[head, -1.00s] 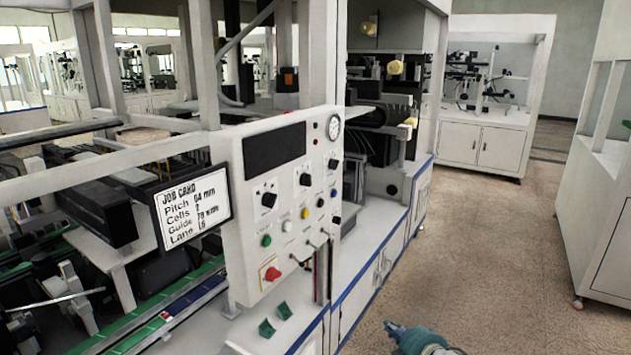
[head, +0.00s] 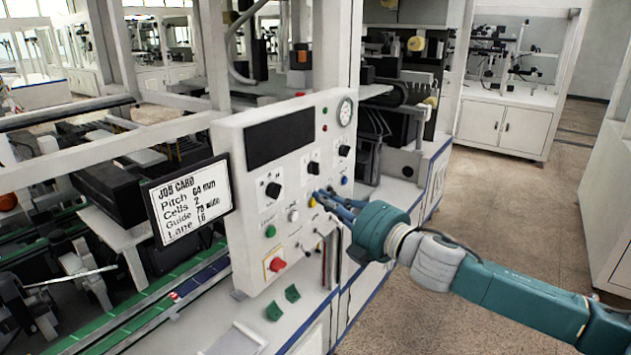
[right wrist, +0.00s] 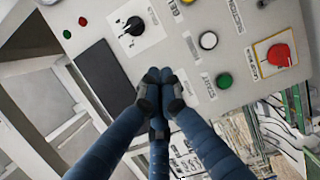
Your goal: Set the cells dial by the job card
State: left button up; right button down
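The job card (head: 188,198) stands left of the panel and reads "Pitch 64 mm" and "Cells 2", with Guide and Lane lines below. The white control panel (head: 240,165) carries three black dials: left (head: 273,190), middle (head: 313,168) and right (head: 344,150). Their labels are too small to read, so I cannot tell which is the cells dial. My right gripper (head: 322,196) is in front of the panel, below the middle dial. In the right wrist view its fingertips (right wrist: 158,88) are together and empty; one dial (right wrist: 133,25) shows beyond them. My left gripper is out of view.
Green (head: 270,231), white (head: 293,215) and yellow (head: 312,202) buttons lie below the dials. A red stop knob (head: 277,264) is lower. A dark display (head: 280,137) and a round gauge (head: 345,111) are above. Open floor (head: 480,210) lies to the right.

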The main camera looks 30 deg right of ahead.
aim_at(304, 176)
jog(key=w+p, duration=0.1)
jog(key=w, duration=0.1)
jog(key=w+p, duration=0.1)
jog(key=w, duration=0.1)
jog(key=w+p, duration=0.1)
jog(key=w, duration=0.2)
jog(key=shift+a+r+p, duration=0.3)
jog(key=shift+a, duration=0.05)
jog(key=shift+w+d+f+p, duration=0.1)
jog(key=shift+w+d+p, duration=0.2)
jog(key=shift+d, duration=0.3)
jog(key=shift+w+d+f+p, duration=0.1)
jog(key=shift+w+d+p, duration=0.15)
jog(key=shift+d, duration=0.8)
jog(key=shift+f, duration=0.1)
jog(key=shift+w, duration=0.1)
